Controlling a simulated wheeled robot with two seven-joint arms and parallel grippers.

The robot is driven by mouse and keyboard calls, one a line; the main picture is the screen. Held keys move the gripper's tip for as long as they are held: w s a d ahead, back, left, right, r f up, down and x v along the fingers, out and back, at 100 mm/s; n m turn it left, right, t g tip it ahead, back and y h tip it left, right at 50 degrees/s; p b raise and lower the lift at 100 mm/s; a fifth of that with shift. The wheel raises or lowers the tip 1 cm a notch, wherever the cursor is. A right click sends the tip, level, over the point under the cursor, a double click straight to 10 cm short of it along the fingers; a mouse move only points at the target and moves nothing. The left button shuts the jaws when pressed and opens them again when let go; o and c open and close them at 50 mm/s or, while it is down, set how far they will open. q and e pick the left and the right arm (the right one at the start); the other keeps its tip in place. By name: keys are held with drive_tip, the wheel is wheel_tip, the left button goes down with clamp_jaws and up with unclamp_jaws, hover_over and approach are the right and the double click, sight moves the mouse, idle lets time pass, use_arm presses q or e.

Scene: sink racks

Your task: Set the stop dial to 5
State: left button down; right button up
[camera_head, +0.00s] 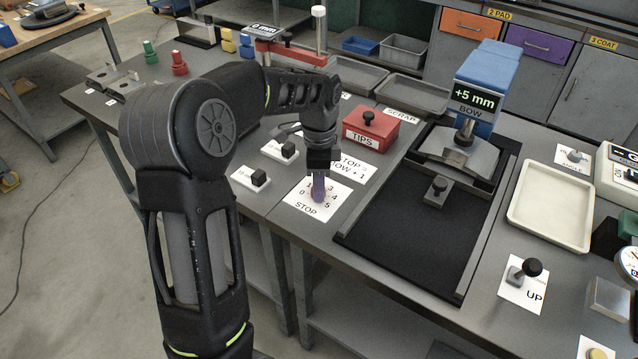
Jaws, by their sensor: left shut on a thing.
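The stop dial (318,194) sits on a white card (301,196) marked STOP with numbers 0 to 5 around it. My left gripper (319,181) points down over the dial and is shut on its purplish knob. The gripper hides the top of the knob and part of the number ring. I cannot tell which number the knob points to. A sign beside it (356,167) reads "STOP = BOW + 1". The blue bow block (487,80) shows "+5 mm" on its display. My right gripper is not in view.
A red TIPS box (371,131) stands behind the dial. Two small black-knobbed switches (259,177) (288,149) stand to its left. The black bed (415,225) lies to its right, with an empty cream tray (551,207) and the UP lever (524,271) further right.

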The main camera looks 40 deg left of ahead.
use_arm(q)
drive_tip(key=c, duration=1)
unclamp_jaws()
drive_tip(key=shift+r, duration=0.1)
wheel_tip(320, 180, up, 8)
drive_tip(key=shift+f, duration=0.25)
